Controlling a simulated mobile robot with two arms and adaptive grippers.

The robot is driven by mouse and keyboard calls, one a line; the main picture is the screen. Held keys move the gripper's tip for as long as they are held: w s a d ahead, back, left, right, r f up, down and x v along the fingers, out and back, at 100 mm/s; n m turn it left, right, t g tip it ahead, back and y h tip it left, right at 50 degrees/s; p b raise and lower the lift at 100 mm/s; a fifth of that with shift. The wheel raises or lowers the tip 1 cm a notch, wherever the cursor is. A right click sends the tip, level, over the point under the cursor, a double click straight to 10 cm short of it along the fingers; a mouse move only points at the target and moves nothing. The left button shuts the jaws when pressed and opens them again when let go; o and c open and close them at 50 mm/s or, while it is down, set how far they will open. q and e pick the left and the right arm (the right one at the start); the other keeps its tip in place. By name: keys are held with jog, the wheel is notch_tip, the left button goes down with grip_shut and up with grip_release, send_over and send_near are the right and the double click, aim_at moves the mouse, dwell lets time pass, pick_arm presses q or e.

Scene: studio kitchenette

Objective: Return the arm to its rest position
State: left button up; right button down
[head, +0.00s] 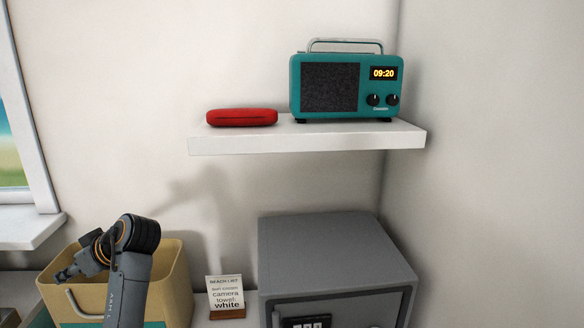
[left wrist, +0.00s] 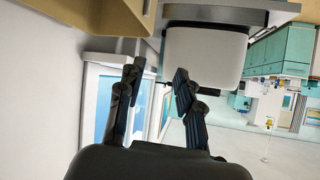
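My left arm rises from the bottom left of the head view, in front of a tan bin. Its left gripper (head: 66,274) points to the left, over the bin's left side. In the left wrist view the two dark fingers of this gripper (left wrist: 157,76) stand apart with nothing between them, so it is open and empty. Whether it touches the bin cannot be told. My right gripper is in neither view.
The tan bin (head: 172,285) stands beside a small sign (head: 227,292) and a grey safe (head: 335,250). A white shelf (head: 300,140) above holds a red case (head: 242,117) and a teal radio (head: 345,85). A window (head: 20,130) is at the left.

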pick_arm(q)
jog(key=s+d+f+m+t+h, duration=0.1)
jog(key=s+d+f+m+h, duration=0.2)
jog(key=f, duration=0.4)
jog(key=s+d+f+m+t, duration=0.1)
jog(key=s+d+f+m, duration=0.35)
jog(key=f, duration=0.35)
jog(key=s+d+f+m+t+h, duration=0.1)
jog(key=s+d+f+m+h, duration=0.15)
jog(key=s+f, duration=0.35)
jog(key=s+d+f+m+g+h, duration=0.1)
jog(key=s+d+f+m+h, duration=0.2)
jog(key=s+d, duration=0.5)
jog(key=s+d+f+m+g+h, duration=0.1)
jog(key=s+d+f+m+h, duration=0.25)
jog(key=s+d, duration=0.5)
jog(key=s+a+f, duration=0.1)
jog(key=s+f, duration=0.1)
jog(key=f, duration=1.1)
jog(key=s+a+f, duration=0.1)
jog(key=f, duration=1.2)
jog(key=s+a+f+g, duration=0.2)
jog(key=s+a+f, duration=0.1)
jog(key=s+f, duration=1.3)
jog(key=shift+s, duration=0.45)
